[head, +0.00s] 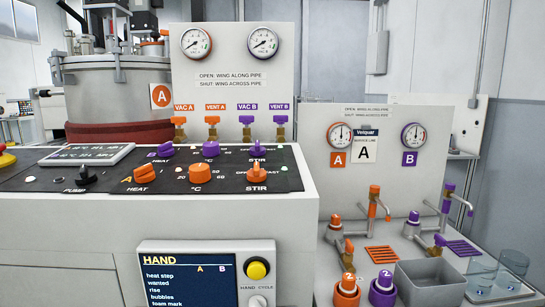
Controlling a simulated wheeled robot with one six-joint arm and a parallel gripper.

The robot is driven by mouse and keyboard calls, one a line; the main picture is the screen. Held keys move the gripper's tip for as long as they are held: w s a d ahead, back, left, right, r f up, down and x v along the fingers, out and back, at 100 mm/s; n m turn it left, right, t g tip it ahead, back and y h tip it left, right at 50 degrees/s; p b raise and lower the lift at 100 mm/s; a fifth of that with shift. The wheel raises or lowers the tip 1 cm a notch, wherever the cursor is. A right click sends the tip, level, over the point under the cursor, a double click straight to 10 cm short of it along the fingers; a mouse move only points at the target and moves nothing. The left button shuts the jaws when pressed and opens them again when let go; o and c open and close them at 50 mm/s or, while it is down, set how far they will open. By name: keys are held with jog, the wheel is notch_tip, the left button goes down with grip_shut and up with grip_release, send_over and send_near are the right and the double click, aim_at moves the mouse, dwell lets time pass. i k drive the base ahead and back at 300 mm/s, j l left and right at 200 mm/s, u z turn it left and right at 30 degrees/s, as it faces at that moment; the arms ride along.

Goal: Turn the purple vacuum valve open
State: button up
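The purple vacuum valve (247,120) is on the upright white panel, under the purple VAC B label (247,106). It has a small purple wing on a brass body. The wing looks set sideways, across the brass body, but it is small here. A purple VENT B valve (280,121) is to its right. The orange VAC A valve (180,122) and orange VENT A valve (212,121) are to its left. A sign (231,80) above says open is wing along pipe, shut is wing across pipe. My gripper is not in view.
A black control deck (110,178) with orange, purple and black knobs stands in front of the valve panel. Two gauges (263,43) are above. A metal vessel (110,95) is at left. Taps, a grey bin (430,280) and glasses are at right.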

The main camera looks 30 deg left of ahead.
aim_at(246, 120)
jog(key=u, duration=1.4)
